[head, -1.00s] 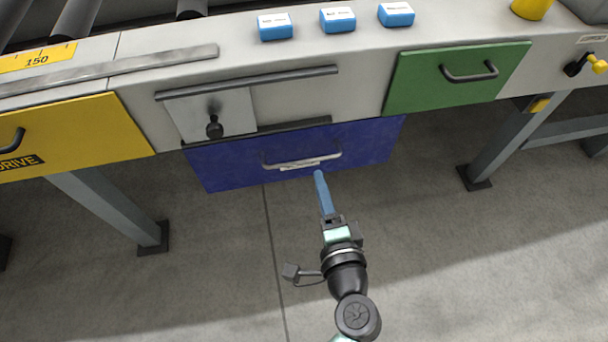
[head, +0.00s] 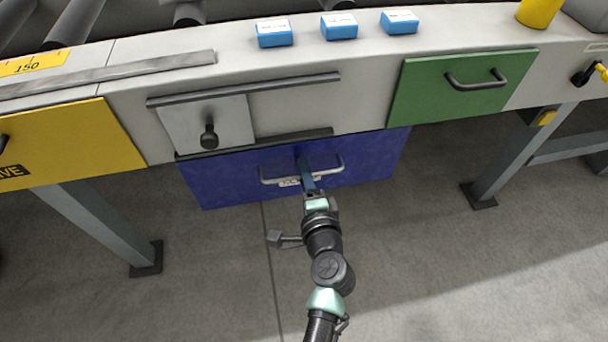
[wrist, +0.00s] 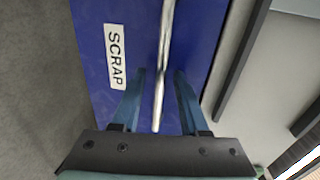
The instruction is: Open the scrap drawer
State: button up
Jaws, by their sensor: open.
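The scrap drawer has a dark blue front (head: 370,158) below the table's grey panel, with a silver bar handle (head: 265,177). The drawer front looks shut. In the wrist view the blue front (wrist: 95,60) carries a white SCRAP label (wrist: 115,56), and the handle (wrist: 164,60) runs lengthwise between my fingers. My gripper (head: 302,160) is at the handle, right of its middle in the head view. In the wrist view my gripper (wrist: 160,90) is open, with one blue finger on each side of the bar and gaps between. Whether a finger touches the drawer front cannot be told.
A yellow drawer (head: 80,140) is at left and a green drawer (head: 440,105) at right. A small grey sliding panel with a black knob (head: 209,138) sits just above the blue front. Table legs (head: 105,225) stand on both sides; the floor between is clear.

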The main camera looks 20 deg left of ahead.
jog(key=shift+w+a, duration=0.15)
jog(key=shift+w, duration=0.05)
grip_shut()
dwell(1.4)
